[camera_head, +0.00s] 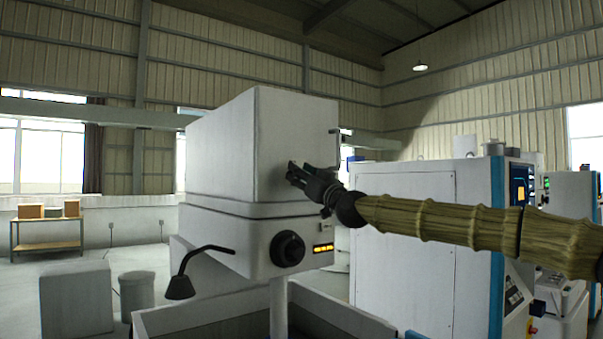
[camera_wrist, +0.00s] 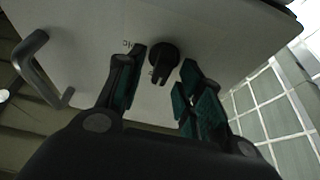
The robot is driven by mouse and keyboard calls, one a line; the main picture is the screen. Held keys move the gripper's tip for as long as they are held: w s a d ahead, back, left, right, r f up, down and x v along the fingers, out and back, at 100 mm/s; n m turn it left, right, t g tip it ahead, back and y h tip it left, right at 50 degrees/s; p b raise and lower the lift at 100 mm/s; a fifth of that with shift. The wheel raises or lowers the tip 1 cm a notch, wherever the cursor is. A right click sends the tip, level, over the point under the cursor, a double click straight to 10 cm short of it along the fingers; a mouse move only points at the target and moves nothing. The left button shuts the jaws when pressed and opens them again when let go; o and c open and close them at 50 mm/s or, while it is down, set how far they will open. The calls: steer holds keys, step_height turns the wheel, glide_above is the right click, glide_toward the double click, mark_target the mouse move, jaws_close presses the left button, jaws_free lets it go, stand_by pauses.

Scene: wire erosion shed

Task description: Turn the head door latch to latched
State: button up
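The white machine head (camera_head: 235,150) stands mid-picture in the head view, with its door face turned toward my arm. The latch, a small black knob with a bar-shaped grip (camera_wrist: 162,62), sits on the white door face (camera_wrist: 215,30) in the wrist view. Small dark marks are printed beside it, too small to read. My gripper (camera_head: 292,172) is at the door face. In the wrist view my gripper (camera_wrist: 160,72) is open, its green-padded fingers on either side of the latch with gaps visible. In the head view the latch is hidden by my gripper.
A grey bar handle (camera_wrist: 38,68) juts from the door left of the latch in the wrist view. Below the head are a black dial (camera_head: 288,249) and a lamp on a bent arm (camera_head: 180,286). A white cabinet (camera_head: 425,230) stands behind my arm at right.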

steer(key=shift+c, duration=0.2)
steer(key=shift+s+d+r, duration=0.1)
jaws_close()
steer(key=shift+m+b, duration=0.3)
steer(key=shift+m, duration=0.1)
steer(key=m+h+p, duration=0.1)
steer(key=m+h, duration=0.2)
steer(key=m, duration=0.4)
steer(key=m+h+p, duration=0.1)
steer(key=m+h, duration=0.2)
steer(key=m, duration=0.4)
steer(key=m+h+p, duration=0.1)
steer(key=m+h, duration=0.2)
steer(key=m, duration=0.4)
steer(key=shift+d+r+m, duration=0.15)
steer(key=shift+r+m, duration=0.15)
steer(key=shift+f+g, duration=0.1)
steer(key=shift+g, duration=0.2)
